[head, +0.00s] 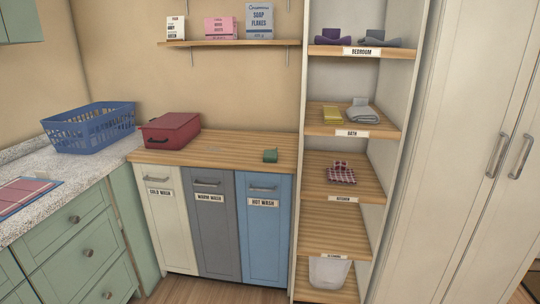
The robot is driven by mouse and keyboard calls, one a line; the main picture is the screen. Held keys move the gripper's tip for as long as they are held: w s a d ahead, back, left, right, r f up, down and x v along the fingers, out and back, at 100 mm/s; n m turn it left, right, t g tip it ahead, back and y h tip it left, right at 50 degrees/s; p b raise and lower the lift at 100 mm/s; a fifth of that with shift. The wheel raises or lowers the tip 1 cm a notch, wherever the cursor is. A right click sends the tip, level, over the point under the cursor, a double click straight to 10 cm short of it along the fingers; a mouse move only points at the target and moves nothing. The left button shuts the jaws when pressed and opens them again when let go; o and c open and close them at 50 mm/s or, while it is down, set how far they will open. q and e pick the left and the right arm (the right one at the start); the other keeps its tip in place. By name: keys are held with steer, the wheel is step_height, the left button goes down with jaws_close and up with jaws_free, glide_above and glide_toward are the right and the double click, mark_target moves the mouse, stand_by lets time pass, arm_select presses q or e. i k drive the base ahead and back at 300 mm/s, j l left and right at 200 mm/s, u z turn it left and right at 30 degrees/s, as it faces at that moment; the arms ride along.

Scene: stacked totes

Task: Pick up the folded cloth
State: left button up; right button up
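Several cloth-like items are in the head view, and I cannot tell which is the folded cloth of the task. A small green folded item (270,156) lies on the wooden counter above the hot wash door. On the bath shelf lie a yellow folded piece (332,114) and a grey folded cloth (361,114). A red checked cloth (341,175) lies on the kitchen shelf. A flat red and blue checked piece (22,195) lies on the speckled counter at the left edge. Neither of my grippers is in view.
A red lidded box (171,131) stands on the wooden counter (225,148), with free room to its right. A blue basket (90,128) stands on the speckled counter. A shelf unit (335,215) adjoins the wooden counter, holding purple and grey items above and a whitish bin below.

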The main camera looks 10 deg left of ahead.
mark_target(270, 155)
steer(key=i+j+z, duration=0.15)
steer(key=i+j, duration=0.25)
steer(key=i+j+z, duration=0.2)
steer(key=i+j, duration=0.3)
steer(key=i+j+z, duration=0.15)
steer(key=i+j, duration=0.35)
steer(key=i+j+z, duration=0.15)
steer(key=i+j, duration=0.25)
steer(key=j, duration=0.3)
